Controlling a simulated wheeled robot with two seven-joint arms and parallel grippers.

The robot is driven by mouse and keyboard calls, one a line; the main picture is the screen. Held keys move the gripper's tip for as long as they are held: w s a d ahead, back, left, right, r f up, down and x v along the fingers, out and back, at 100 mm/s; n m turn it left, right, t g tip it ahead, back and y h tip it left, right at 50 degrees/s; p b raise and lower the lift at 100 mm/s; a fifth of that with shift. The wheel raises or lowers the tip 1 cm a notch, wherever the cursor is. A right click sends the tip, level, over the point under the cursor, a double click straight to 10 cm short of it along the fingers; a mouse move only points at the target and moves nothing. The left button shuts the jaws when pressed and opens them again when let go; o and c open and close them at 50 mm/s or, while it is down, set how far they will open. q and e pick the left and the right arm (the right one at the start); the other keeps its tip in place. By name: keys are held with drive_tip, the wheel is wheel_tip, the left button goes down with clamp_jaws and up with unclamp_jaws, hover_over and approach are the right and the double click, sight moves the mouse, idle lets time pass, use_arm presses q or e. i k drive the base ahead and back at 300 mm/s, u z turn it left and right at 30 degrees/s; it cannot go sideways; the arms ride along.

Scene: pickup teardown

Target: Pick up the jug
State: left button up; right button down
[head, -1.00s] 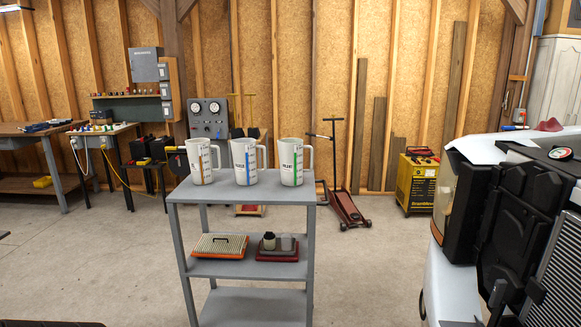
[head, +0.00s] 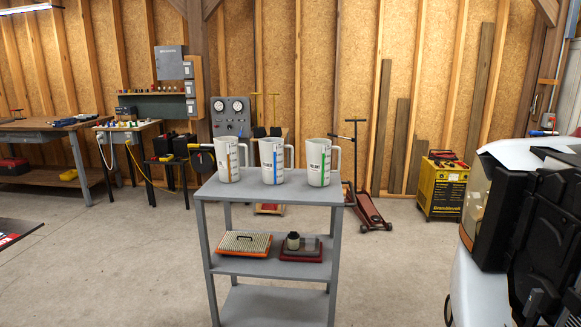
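Three white jugs with handles on their right sides stand upright in a row on the top shelf of a grey cart (head: 270,196). The left jug (head: 225,165) has an orange-brown stripe, the middle jug (head: 270,166) a blue stripe, and the right jug (head: 315,168) a green stripe. They stand slightly apart, near the back of the shelf. Dark lettering on them is too small to read surely. Neither of my grippers shows in the head view.
The cart's middle shelf holds an orange-edged air filter (head: 244,244) and a red tray (head: 302,256) with small parts. A truck front (head: 520,220) fills the right side. A yellow machine (head: 441,187) and red floor jack (head: 371,209) stand behind. Floor around the cart is open.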

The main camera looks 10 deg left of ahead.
sight(318, 151)
drive_tip(key=u, duration=0.2)
drive_tip(key=i, duration=0.8)
drive_tip(key=u, duration=0.2)
